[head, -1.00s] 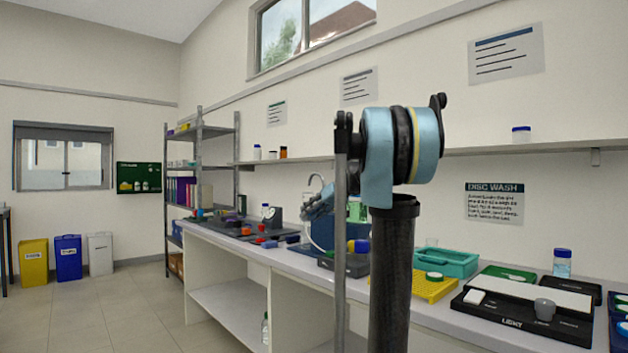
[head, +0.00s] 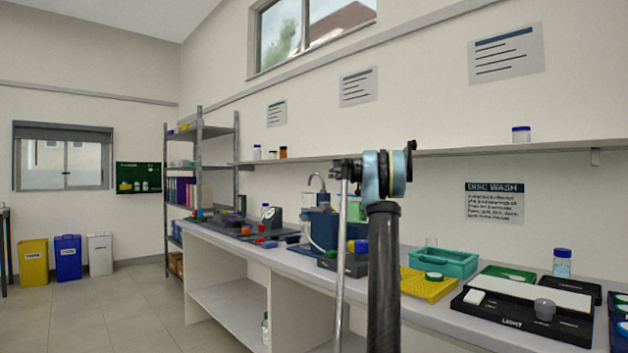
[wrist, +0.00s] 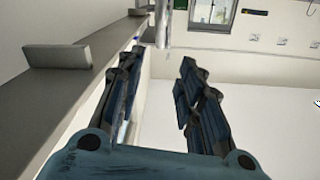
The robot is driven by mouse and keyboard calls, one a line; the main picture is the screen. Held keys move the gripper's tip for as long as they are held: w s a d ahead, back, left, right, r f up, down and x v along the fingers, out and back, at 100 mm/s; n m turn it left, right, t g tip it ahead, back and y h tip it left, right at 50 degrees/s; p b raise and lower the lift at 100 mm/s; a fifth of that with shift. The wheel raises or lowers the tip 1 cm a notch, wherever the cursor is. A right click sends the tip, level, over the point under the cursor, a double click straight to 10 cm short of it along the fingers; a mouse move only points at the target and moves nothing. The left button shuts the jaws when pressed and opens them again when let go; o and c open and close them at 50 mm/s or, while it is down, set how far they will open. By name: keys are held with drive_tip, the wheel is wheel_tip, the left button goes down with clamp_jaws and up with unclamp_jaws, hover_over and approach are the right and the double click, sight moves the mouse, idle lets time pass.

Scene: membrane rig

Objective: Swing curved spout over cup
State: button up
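My gripper is hidden behind my arm in the head view.
A black lit board (head: 500,318) lies at the front right. Wall shelf (head: 470,152) runs above the bench. Small blue and red items crowd the bench left of the unit.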

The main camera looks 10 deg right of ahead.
sight(314, 175)
drive_tip(key=x, duration=1.7)
drive_tip(key=shift+w+a, duration=0.1)
